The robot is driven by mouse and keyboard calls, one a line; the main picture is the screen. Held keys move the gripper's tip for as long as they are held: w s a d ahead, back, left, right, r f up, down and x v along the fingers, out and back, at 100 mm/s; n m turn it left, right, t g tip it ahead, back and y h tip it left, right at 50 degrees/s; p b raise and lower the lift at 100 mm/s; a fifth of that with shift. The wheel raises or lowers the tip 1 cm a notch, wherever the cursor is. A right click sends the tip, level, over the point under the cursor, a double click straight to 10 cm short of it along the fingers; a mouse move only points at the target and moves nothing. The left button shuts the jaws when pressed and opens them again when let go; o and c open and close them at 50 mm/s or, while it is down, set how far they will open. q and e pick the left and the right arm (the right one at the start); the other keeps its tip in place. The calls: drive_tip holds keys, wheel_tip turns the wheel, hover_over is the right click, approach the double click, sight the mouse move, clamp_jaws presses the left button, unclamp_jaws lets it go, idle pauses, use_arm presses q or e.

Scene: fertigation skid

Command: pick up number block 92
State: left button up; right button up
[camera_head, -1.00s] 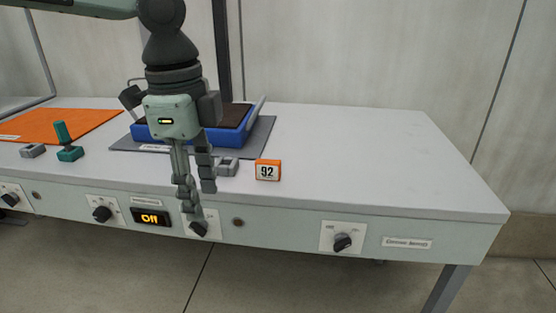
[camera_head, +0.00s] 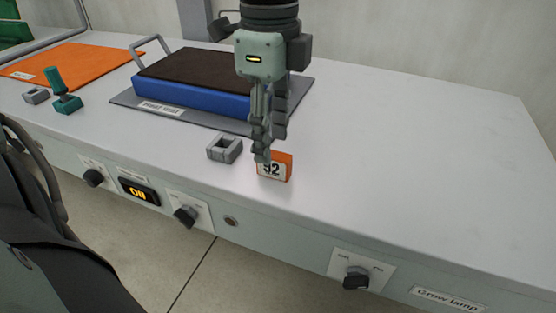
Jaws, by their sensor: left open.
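The number block 92 (camera_head: 275,169) is a small orange block with a white face and black digits. It stands upright on the grey bench top near the front edge. My left gripper (camera_head: 268,148) points down right at the block, and its fingers cover part of the block's upper left and the top of the digit 9. The gripper is open, with nothing seen held in it. Whether the fingers touch the block or hang in front of it I cannot tell. My right gripper is not in view.
A small grey bracket (camera_head: 224,149) lies just left of the block. Behind it a blue tray with a dark top (camera_head: 190,92) sits on a grey mat (camera_head: 129,97). The bench's right side is clear.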

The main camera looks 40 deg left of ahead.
sight(274, 154)
use_arm(q)
wheel_tip(274, 154, down, 5)
drive_tip(key=shift+d+b, duration=0.15)
drive_tip(key=shift+b, duration=0.35)
clamp_jaws()
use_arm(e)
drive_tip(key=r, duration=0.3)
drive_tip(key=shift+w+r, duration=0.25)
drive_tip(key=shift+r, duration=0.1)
